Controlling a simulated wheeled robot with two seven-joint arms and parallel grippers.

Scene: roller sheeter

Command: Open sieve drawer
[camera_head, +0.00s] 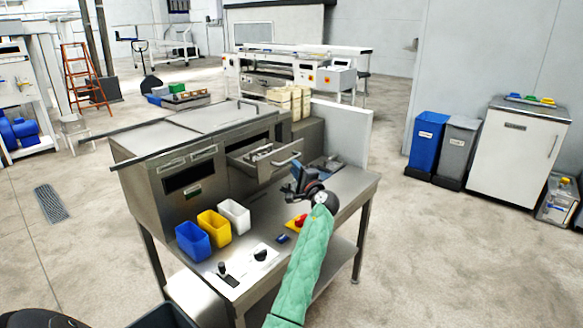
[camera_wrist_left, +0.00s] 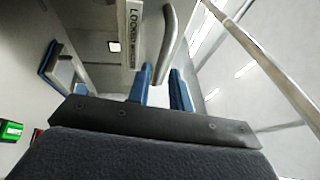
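The sieve drawer (camera_head: 250,157) in the steel machine's front stands partly pulled out, and its inside shows from above. Its curved metal handle (camera_head: 288,160) is on the right part of the drawer front. My left gripper (camera_head: 298,174) is just in front of and below the handle, over the steel worktop. In the left wrist view, its two blue fingers (camera_wrist_left: 161,86) are apart, with the handle (camera_wrist_left: 170,45) ahead of the gap between them. I see nothing held. A panel lettered "LOCKED" (camera_wrist_left: 132,35) is beside the handle. My right gripper is not in view.
Blue (camera_head: 193,241), yellow (camera_head: 214,227) and white (camera_head: 234,216) bins stand on the worktop left of my arm. A red knob on yellow (camera_head: 297,221) sits close to my forearm. An upright panel (camera_head: 345,133) borders the worktop at the back right.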

